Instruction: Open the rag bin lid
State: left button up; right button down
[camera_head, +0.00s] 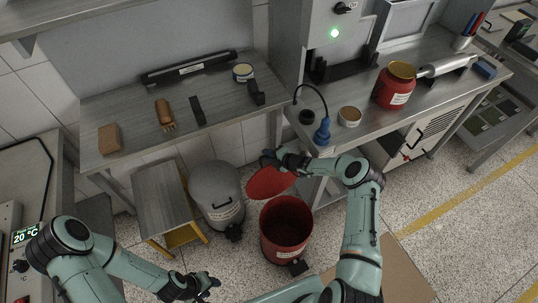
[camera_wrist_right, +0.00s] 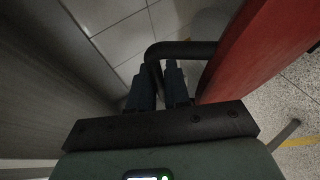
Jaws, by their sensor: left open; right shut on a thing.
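The rag bin (camera_head: 284,236) is a red round bin on the floor, with its dark inside showing from above. Its red lid (camera_head: 270,182) stands raised and tilted above the bin's back rim. My right gripper (camera_head: 272,158) is at the lid's upper edge; in the right wrist view its fingers (camera_wrist_right: 160,82) are shut on a black bar handle (camera_wrist_right: 182,50) beside the red lid (camera_wrist_right: 255,45). My left gripper (camera_head: 207,284) is open and empty, low in front and to the left of the bin.
A grey lidded bin (camera_head: 217,193) stands left of the red bin, next to a small wooden-topped stool (camera_head: 163,204).

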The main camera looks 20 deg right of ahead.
jog(key=shift+s+a, duration=0.1)
jog(key=shift+a, duration=0.05)
jog(key=c, duration=1.4)
grip_release()
jog(key=shift+c, duration=0.2)
pick_arm(q)
jog(key=shift+g, duration=0.3)
jog(key=s+f+b, duration=0.2)
jog(key=s+f, duration=0.1)
jog(key=shift+s, duration=0.15)
pick_arm(e)
jog(key=v, duration=0.7)
jog(key=shift+s, duration=0.15)
